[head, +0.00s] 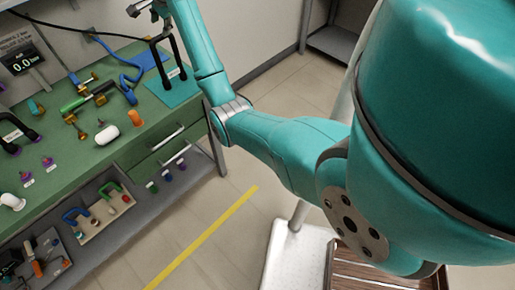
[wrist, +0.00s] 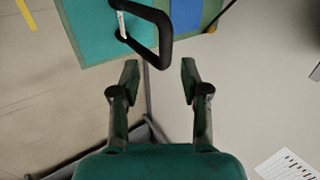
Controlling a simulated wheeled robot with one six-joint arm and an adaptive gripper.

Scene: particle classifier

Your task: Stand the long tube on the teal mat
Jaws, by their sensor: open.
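The long tube (head: 177,55) is a tall black arch. It stands upright on its two legs on the teal mat (head: 188,92), at the right end of the green bench. In the wrist view the long tube (wrist: 164,42) rises toward the camera from the teal mat (wrist: 85,40). My gripper (head: 143,9) is at the top edge of the head view, partly cut off. In the wrist view my gripper (wrist: 159,78) is open and empty, with its fingers apart from the tube. A small white label lies by the tube's feet.
A blue mat (wrist: 186,14) lies beside the teal one. A blue hose (head: 130,77), a green-handled tool (head: 75,103), a white cylinder (head: 107,134) and another black arch (head: 18,125) lie on the bench. A lower shelf holds a tray (head: 103,222) with smaller arches.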

